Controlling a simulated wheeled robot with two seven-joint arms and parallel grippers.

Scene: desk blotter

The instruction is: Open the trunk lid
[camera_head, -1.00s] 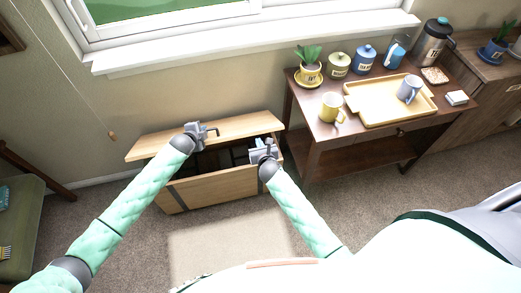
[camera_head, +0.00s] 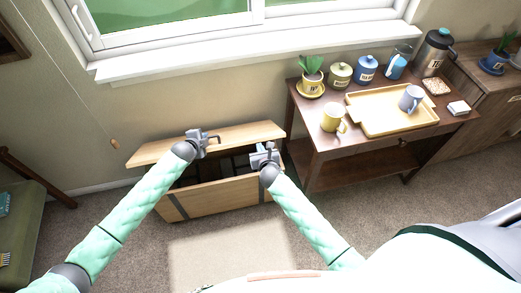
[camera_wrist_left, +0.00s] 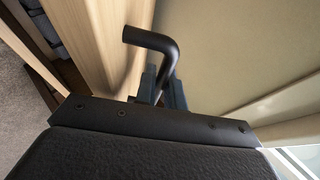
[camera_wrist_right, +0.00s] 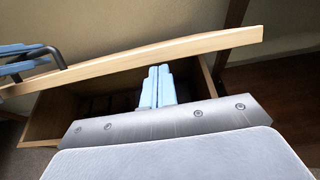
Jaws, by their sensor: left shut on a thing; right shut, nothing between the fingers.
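The light wooden trunk (camera_head: 225,194) stands on the carpet against the wall. Its lid (camera_head: 247,133) is raised partway, and the dark inside shows below it. My left gripper (camera_head: 207,141) is at the lid's outer face, shut on the black bent handle (camera_wrist_left: 156,42), which stands out past the fingers in the left wrist view. My right gripper (camera_head: 265,154) is shut and empty at the right part of the opening. In the right wrist view its fingertips (camera_wrist_right: 157,84) are just below the lid's edge (camera_wrist_right: 170,51); contact is unclear.
A dark side table (camera_head: 318,137) stands close at the trunk's right, bearing a tray (camera_head: 372,123), mugs, jars and a plant. A window sill (camera_head: 250,43) is above. A green seat (camera_head: 25,215) is at the far left.

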